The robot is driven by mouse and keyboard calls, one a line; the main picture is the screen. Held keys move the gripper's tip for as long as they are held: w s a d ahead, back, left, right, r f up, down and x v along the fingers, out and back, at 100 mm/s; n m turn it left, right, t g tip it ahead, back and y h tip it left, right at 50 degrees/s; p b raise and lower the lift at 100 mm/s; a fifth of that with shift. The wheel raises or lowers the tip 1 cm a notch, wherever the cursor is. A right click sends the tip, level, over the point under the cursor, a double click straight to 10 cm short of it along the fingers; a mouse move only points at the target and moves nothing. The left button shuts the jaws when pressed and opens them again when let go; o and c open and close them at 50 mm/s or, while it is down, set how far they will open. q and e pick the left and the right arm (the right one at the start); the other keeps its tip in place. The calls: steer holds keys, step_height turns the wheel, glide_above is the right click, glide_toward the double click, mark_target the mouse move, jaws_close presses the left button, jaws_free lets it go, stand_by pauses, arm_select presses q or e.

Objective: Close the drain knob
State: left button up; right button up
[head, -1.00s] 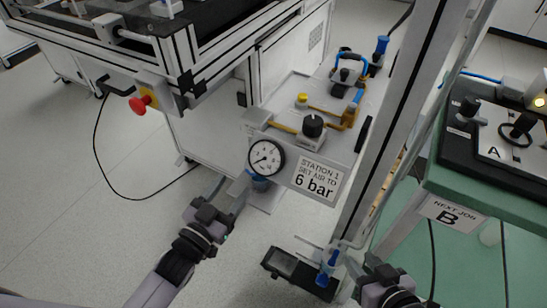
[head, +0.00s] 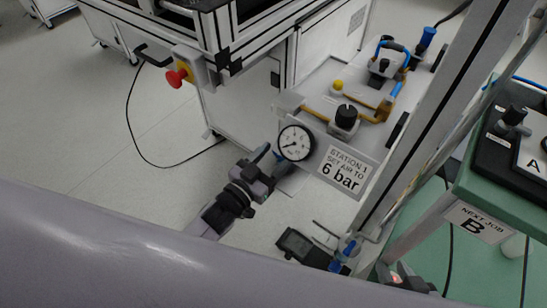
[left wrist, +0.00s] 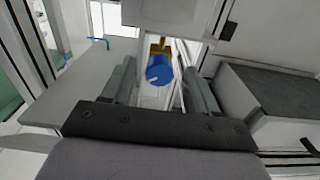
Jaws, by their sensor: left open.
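The drain knob is a blue round knob (left wrist: 159,72) with a brass fitting behind it; it shows in the left wrist view between my open left fingers (left wrist: 152,88). The fingers stand on either side of it with gaps; I cannot tell whether it lies fully within their reach. In the head view my left gripper (head: 272,160) is just below and left of the pressure gauge (head: 296,143), and largely hides the knob. My right gripper (head: 400,277) is at the bottom, partly cut off; its fingers are unclear.
The sign panel (head: 341,172) reads "STATION 1 SET AIR TO 6 bar". A black regulator knob (head: 346,117) and yellow button (head: 338,86) sit above. A red emergency stop (head: 177,77) is at left. A metal post (head: 430,130) and green bench (head: 510,205) stand at right.

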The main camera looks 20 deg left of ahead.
arm_select(q)
steer(key=shift+w, duration=0.1)
steer(key=c, duration=1)
steer(key=shift+c, duration=0.2)
steer(key=shift+m, duration=0.3)
steer(key=shift+m+p, duration=0.4)
steer(key=shift+m, duration=2.4)
